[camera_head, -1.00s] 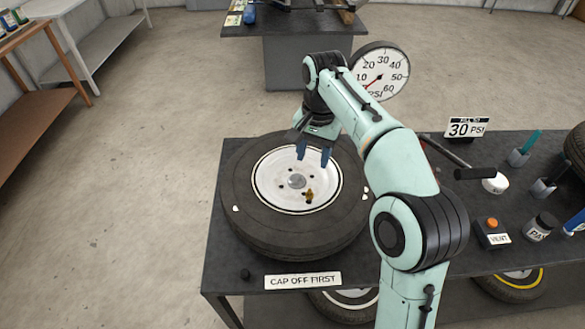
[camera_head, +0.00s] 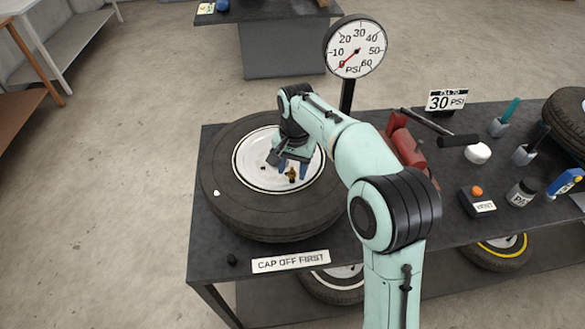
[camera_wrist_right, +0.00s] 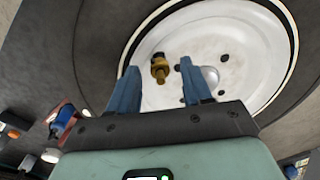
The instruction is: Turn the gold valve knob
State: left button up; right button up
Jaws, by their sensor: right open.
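The gold valve knob (camera_head: 291,175) stands on the white wheel disc (camera_head: 252,160) of a tyre lying flat on the dark table. It also shows in the right wrist view (camera_wrist_right: 160,70), small and brassy with a dark top. My right gripper (camera_head: 292,169) is open over the wheel. In the right wrist view its two blue fingers (camera_wrist_right: 159,80) point toward the wheel, and the knob appears between their tips. I cannot tell whether either finger touches it. My left gripper is not in view.
A pressure gauge (camera_head: 355,46) stands behind the tyre (camera_head: 225,190). A red pump (camera_head: 405,145) with a black-handled lever, a vent button box (camera_head: 477,200) and a "30 PSI" sign (camera_head: 446,100) are right of my arm. A "CAP OFF FIRST" label (camera_head: 290,262) lies in front.

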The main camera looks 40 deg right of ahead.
jog(key=shift+c, duration=0.3)
grip_shut()
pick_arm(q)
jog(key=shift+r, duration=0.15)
pick_arm(e)
jog(key=shift+n+p, duration=0.7)
jog(key=shift+n, duration=0.6)
jog(key=n+p, duration=0.1)
jog(key=n, duration=0.2)
jog(key=shift+n, duration=0.3)
jog(key=n+p, duration=0.1)
jog(key=n, duration=0.2)
jog(key=shift+g, duration=0.3)
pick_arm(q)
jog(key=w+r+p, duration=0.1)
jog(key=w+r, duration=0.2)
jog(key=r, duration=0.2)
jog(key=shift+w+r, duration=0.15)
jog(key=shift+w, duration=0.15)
pick_arm(e)
jog(key=shift+n, duration=1.7)
